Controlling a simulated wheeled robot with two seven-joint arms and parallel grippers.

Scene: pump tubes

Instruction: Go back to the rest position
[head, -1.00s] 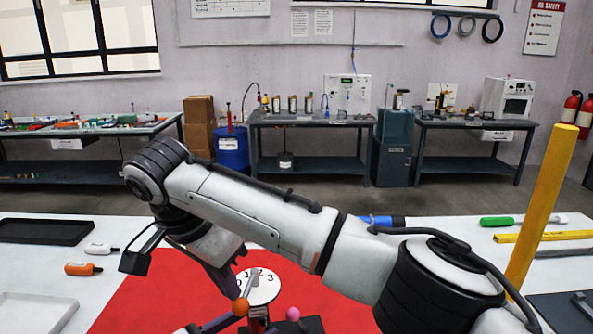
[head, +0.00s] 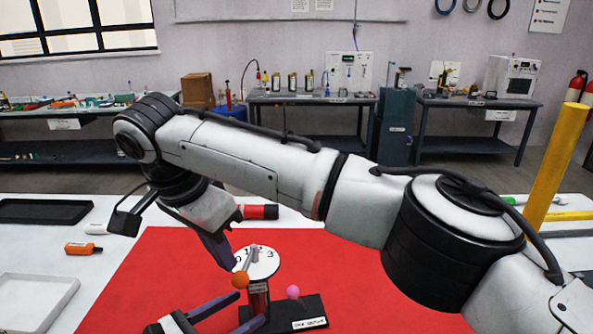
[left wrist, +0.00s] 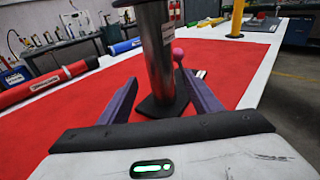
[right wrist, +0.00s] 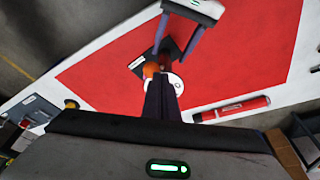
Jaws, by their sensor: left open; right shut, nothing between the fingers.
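The dial stand has a white numbered face (head: 262,262), a grey lever with an orange ball (head: 240,281), a dark post and a black base (head: 308,318) with a pink ball (head: 292,292). My left gripper (head: 250,308) is low, open, its fingers either side of the post. The left wrist view shows the post (left wrist: 158,60) between the spread fingers (left wrist: 160,95); contact cannot be told. My right gripper (head: 232,262) is shut and empty, pointing down by the dial and orange ball. The right wrist view shows its closed fingers (right wrist: 162,100) beside the dial face (right wrist: 174,82).
The stand is on a red mat (head: 400,300) on a white table. A red cylinder (head: 260,212) lies behind it. An orange bottle (head: 83,248), black tray (head: 45,211) and pale tray (head: 35,300) are at left. A yellow post (head: 555,170) stands at right.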

